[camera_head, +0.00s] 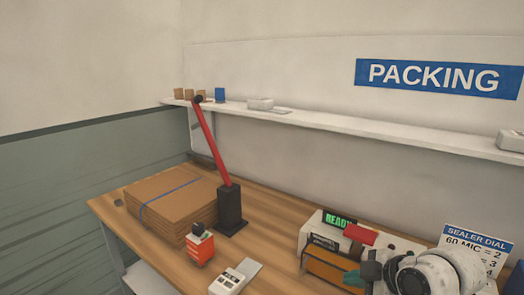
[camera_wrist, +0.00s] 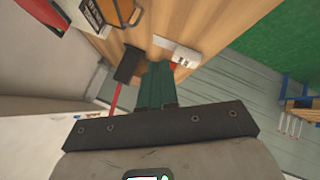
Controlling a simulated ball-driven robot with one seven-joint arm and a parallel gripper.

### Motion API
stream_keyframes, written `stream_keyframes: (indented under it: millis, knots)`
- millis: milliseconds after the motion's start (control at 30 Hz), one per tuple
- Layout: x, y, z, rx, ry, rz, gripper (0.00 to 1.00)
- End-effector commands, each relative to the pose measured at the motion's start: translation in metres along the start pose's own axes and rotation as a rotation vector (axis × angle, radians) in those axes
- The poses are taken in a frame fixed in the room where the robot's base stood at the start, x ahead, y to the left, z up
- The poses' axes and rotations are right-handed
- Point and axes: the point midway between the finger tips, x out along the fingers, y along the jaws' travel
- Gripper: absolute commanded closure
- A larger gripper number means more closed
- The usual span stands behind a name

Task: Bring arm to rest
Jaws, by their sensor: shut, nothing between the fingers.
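My gripper shows in the head view (camera_head: 362,276) at the lower right, in front of the sealing machine (camera_head: 334,268) on the wooden table (camera_head: 262,205). In the wrist view my gripper's dark green fingers (camera_wrist: 157,72) are together with nothing between them. They overlap the table edge in that picture. The white arm behind the gripper covers part of the machine and table. I cannot tell the exact gap between gripper and machine.
A strapped cardboard stack (camera_head: 170,205) lies on the table's left. A wall shelf (camera_head: 340,125) runs behind. A blue frame (camera_wrist: 292,108) stands on the floor.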

Motion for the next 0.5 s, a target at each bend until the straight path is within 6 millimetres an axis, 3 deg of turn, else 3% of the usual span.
stream_keyframes:
  millis: [267,500]
  knots:
    - [0.010,-0.035,0.015,0.143,-0.028,-0.025,1.00]
    - [0.019,-0.089,0.038,0.350,-0.089,-0.058,1.00]
